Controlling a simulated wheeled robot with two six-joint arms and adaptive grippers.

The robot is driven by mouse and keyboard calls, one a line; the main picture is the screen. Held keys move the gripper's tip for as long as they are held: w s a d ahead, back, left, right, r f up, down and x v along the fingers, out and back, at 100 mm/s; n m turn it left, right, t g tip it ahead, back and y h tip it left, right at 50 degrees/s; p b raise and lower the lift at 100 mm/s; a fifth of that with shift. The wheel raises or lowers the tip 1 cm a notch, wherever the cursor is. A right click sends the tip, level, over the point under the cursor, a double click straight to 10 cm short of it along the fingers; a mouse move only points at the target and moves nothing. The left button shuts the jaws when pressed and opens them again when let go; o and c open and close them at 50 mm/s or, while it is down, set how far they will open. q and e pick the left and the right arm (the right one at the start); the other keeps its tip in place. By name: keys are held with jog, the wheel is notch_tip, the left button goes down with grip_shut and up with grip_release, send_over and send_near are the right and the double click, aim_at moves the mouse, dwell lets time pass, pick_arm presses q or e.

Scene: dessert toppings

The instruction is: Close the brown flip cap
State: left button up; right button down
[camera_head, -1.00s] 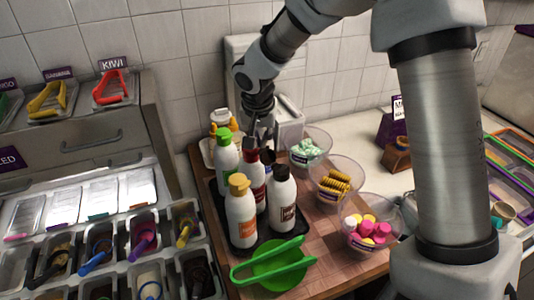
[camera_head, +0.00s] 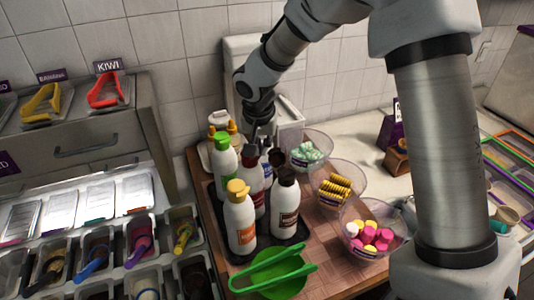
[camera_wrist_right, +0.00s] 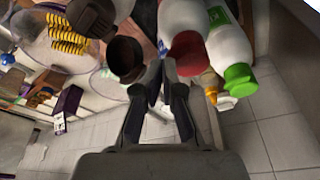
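The front bottle (camera_head: 286,212) is white with a brown cap (camera_head: 285,175), and a second dark-capped bottle stands just behind it. Its dark cap (camera_head: 276,157) is partly hidden in the head view. In the right wrist view a brown cap (camera_wrist_right: 90,18) shows at the top left, and a dark round cap (camera_wrist_right: 127,57) is beside my finger. I cannot tell which cap is flipped open. My right gripper (camera_wrist_right: 163,72) has its fingertips close together with nothing seen between them, near the dark and red caps. In the head view it hangs behind the bottles. My left gripper is not in view.
Bottles with yellow (camera_head: 238,188), green (camera_head: 222,143) and red caps (camera_wrist_right: 188,52) crowd the black tray (camera_head: 240,258). Bowls of mint pieces (camera_head: 307,152), cookies (camera_head: 335,188) and pink sweets (camera_head: 370,238) stand right. A green dish with tongs (camera_head: 272,272) lies in front.

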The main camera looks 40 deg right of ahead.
aim_at(272, 155)
jog(key=shift+s+d+r+b, duration=0.25)
jog(key=shift+s+r, duration=0.15)
jog(key=shift+s, duration=0.35)
jog(key=shift+s+d+r+b, duration=0.15)
jog(key=shift+s+r+b, duration=0.2)
jog(key=shift+s, duration=0.35)
notch_tip(272, 155, up, 8)
jog(key=p, duration=0.6)
jog(key=shift+w, duration=0.1)
